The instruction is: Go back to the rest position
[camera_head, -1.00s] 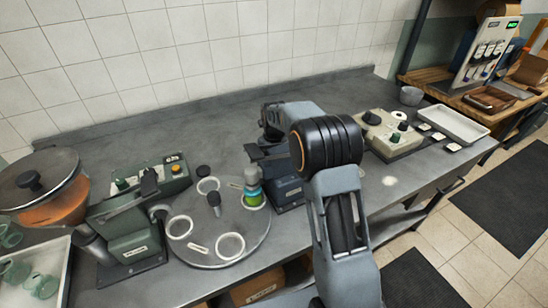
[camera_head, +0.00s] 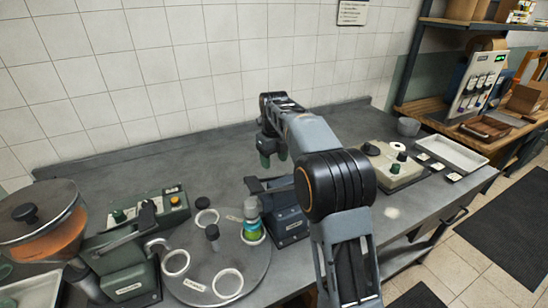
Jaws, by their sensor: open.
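My gripper (camera_head: 274,158) hangs from my raised arm above the back of the grey bench, with its dark green fingertips pointing down. It is open, and nothing shows between the fingers. A jar with green contents (camera_head: 252,222) stands upright on the round grey turntable (camera_head: 205,262), in the right-hand ring. My gripper is above and behind the jar, apart from it. My forearm and black elbow joint hide part of the bench to the right of the gripper.
An orange-filled hopper (camera_head: 58,235) and a green machine (camera_head: 130,265) stand at the left. A dark device (camera_head: 287,222) stands right of the turntable. A beige control box (camera_head: 392,170) and white tray (camera_head: 452,153) are at the right. The bench's back left is clear.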

